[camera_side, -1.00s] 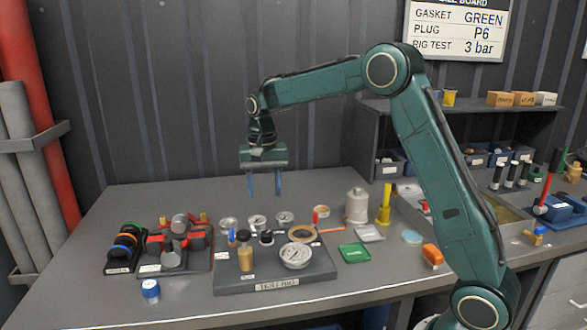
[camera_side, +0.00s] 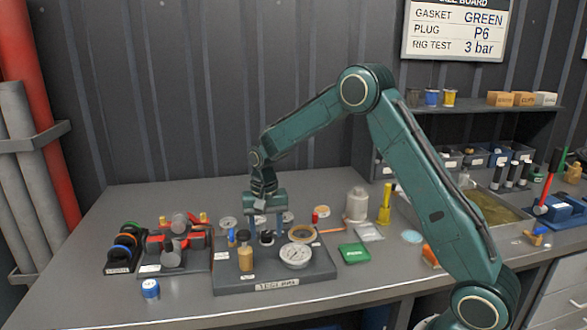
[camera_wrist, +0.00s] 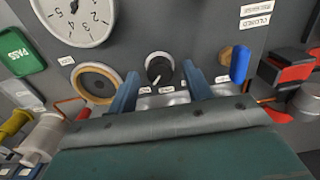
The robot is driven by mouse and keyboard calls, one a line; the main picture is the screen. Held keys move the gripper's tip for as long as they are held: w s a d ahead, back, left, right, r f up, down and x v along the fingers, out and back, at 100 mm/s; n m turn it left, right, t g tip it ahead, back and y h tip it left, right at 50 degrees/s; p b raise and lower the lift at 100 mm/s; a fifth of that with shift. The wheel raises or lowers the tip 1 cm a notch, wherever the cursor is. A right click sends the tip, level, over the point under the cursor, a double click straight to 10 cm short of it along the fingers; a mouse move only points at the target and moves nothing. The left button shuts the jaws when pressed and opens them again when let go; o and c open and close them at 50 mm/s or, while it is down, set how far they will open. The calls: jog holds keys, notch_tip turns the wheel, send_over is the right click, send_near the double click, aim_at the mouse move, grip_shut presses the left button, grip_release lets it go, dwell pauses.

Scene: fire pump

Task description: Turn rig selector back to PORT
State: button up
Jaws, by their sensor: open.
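The rig selector is a round black knob (camera_wrist: 159,68) with a pale pointer mark; small labels beside it are too small to read. In the side view the knob (camera_side: 266,238) sits on the grey test rig board (camera_side: 322,268), partly hidden by my fingers. My gripper (camera_side: 268,232) is above the board, pointing down, its fingers apart. In the wrist view the blue fingertips (camera_wrist: 160,76) stand on either side of the knob, with gaps showing. I cannot tell how deep they reach.
A pressure gauge (camera_side: 295,255), brass cylinder (camera_side: 246,259) and tan ring (camera_side: 302,233) crowd the board around the knob. A blue lever (camera_wrist: 239,64) is close to one finger. A red-and-black fixture (camera_side: 178,243) stands left; a green PASS card (camera_side: 354,253) lies right.

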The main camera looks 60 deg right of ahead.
jog(key=shift+f, duration=0.1)
jog(key=shift+c, duration=0.4)
jog(key=c, duration=0.9)
jog(key=shift+n, duration=0.4)
jog(key=n, duration=0.4)
jog(key=shift+n, duration=2)
jog(key=o, duration=1)
